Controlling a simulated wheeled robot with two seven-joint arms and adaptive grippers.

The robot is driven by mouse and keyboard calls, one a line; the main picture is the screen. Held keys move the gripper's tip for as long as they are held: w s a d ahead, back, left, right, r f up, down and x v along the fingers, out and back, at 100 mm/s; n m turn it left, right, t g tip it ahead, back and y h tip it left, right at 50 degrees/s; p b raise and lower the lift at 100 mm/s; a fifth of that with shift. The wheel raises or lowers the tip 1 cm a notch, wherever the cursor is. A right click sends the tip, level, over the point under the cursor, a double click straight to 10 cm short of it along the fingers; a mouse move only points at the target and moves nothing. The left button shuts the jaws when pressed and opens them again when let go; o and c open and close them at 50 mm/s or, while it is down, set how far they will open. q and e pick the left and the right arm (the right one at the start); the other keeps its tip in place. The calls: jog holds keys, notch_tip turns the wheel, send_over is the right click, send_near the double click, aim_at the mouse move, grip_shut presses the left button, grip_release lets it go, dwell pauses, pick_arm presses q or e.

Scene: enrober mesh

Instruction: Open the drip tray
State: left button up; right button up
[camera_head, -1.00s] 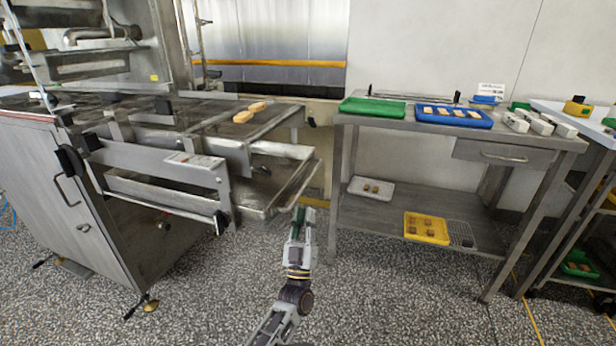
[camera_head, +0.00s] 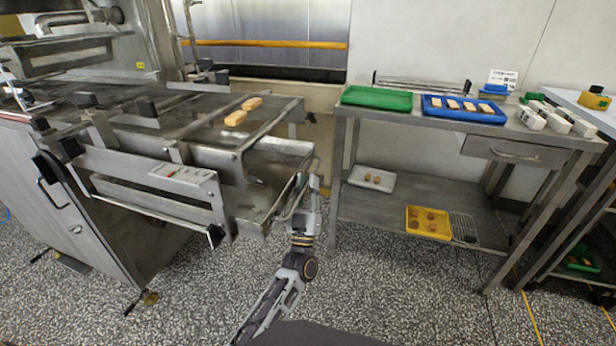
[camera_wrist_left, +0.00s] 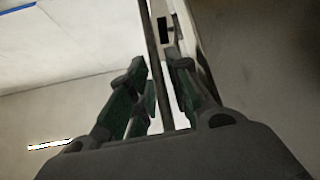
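The drip tray (camera_head: 252,207) is a shallow steel tray under the outfeed end of the machine's belt, at left centre in the head view. A thin bar handle runs along its right end. My left gripper (camera_head: 306,186) is at that end, upright beside the bar. In the left wrist view the left gripper (camera_wrist_left: 165,85) has its two green-padded fingers apart, with a thin bar (camera_wrist_left: 154,55) running between them. I cannot tell whether either pad touches the bar. My right gripper is not in view.
Two bars of food (camera_head: 236,118) lie on the belt above. A steel table (camera_head: 400,124) stands to the right with a green tray (camera_head: 377,97) and a blue tray (camera_head: 463,108); a yellow tray (camera_head: 428,223) is on its lower shelf. Speckled floor in front is clear.

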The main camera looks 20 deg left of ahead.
pick_arm(q)
jog(key=shift+w+r, duration=0.15)
jog(key=shift+r, duration=0.05)
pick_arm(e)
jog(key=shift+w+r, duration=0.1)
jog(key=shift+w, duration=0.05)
pick_arm(q)
grip_shut()
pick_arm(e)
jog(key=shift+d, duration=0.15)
pick_arm(q)
jog(key=shift+d, duration=0.1)
